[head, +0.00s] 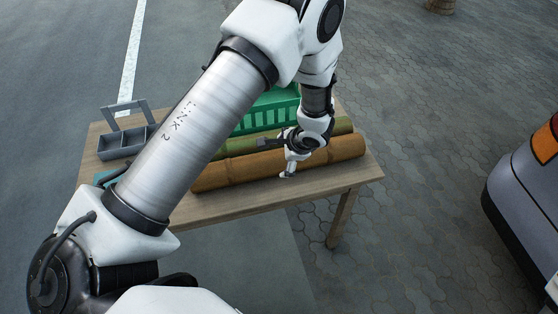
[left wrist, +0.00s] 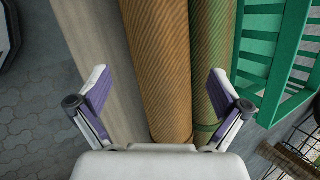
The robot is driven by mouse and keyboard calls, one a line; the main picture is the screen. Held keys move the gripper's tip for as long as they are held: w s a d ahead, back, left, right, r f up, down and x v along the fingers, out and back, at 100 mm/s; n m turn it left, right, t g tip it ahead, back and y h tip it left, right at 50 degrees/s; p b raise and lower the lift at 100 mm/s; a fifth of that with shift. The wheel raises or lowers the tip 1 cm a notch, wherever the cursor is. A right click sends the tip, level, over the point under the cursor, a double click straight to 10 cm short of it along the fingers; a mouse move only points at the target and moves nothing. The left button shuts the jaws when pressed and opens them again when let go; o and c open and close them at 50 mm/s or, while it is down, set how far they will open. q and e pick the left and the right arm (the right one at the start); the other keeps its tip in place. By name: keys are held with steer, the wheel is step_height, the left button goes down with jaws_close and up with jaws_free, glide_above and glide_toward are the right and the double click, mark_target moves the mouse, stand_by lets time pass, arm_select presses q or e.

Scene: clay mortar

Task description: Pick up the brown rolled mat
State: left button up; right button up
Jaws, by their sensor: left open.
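The brown rolled mat (head: 235,172) lies lengthwise along the near side of a wooden table, in the head view. In the left wrist view the brown roll (left wrist: 160,70) runs up the middle of the picture, between the fingers. My left gripper (head: 288,156) is over the roll, right of its middle. In the left wrist view its two fingers (left wrist: 157,108) are spread wide, with nothing clamped between them. A green rolled mat (left wrist: 211,60) lies right beside the brown one, also between the fingers in that view. My right gripper is not in view.
The wooden table (head: 310,186) has a bare strip along its near edge. A green slatted crate (head: 265,118) stands behind the rolls. A grey divided caddy (head: 122,143) is at the table's left. A vehicle (head: 525,190) is at far right, with open paving between.

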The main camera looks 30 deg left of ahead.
mark_target(281, 158)
arm_select(q)
steer(key=x, duration=0.4)
steer(key=shift+w+f, duration=0.3)
steer(key=shift+s+r, duration=0.1)
steer(key=c, duration=1.6)
